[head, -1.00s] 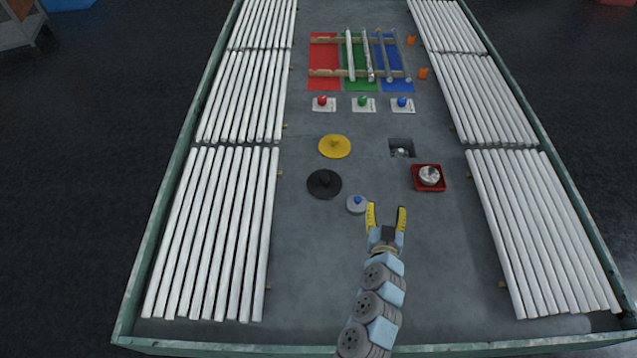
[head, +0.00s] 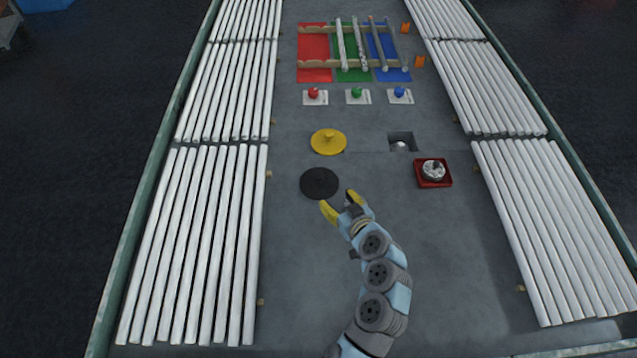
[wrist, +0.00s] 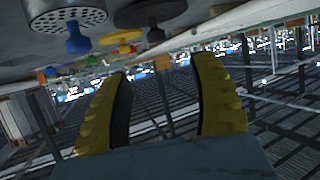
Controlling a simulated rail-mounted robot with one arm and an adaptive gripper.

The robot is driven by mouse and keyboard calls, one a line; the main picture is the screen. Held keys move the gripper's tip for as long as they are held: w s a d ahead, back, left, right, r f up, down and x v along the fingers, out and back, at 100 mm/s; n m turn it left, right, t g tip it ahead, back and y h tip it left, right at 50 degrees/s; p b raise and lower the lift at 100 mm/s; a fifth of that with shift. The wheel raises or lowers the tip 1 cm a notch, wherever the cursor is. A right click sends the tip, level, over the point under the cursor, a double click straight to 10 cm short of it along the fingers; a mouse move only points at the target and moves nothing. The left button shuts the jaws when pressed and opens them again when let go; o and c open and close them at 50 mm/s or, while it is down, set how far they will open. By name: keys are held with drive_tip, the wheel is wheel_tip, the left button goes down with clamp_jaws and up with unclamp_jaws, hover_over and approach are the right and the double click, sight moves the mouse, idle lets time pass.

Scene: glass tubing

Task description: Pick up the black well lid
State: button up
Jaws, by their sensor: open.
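The black well lid (head: 319,183) is a flat dark disc with a small knob, lying on the grey table left of centre. In the wrist view the black lid (wrist: 150,14) is at the top, its knob pointing down in the picture. My gripper (head: 341,202) is open and empty, just right of and nearer than the lid in the head view. The gripper's two yellow fingers also show in the wrist view (wrist: 160,68), spread apart with nothing between them. I see no contact with the lid.
A yellow lid (head: 328,141) lies beyond the black one. A red tray (head: 449,184) and a square hole (head: 402,136) are to the right. White tubes line both sides.

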approach(320, 177)
drive_tip(key=x, duration=0.5)
drive_tip(key=shift+a+f+b, duration=0.2)
drive_tip(key=shift+a+b, duration=0.1)
drive_tip(key=shift+w+d+x, duration=0.1)
drive_tip(key=shift+d+x, duration=0.05)
drive_tip(key=shift+x, duration=0.85)
drive_tip(key=shift+w+d+x, duration=0.1)
drive_tip(key=shift+d+x, duration=0.05)
drive_tip(key=shift+x, duration=0.8)
drive_tip(key=shift+b+x, duration=0.3)
drive_tip(key=shift+x, duration=0.5)
drive_tip(key=shift+r, duration=0.15)
clamp_jaws()
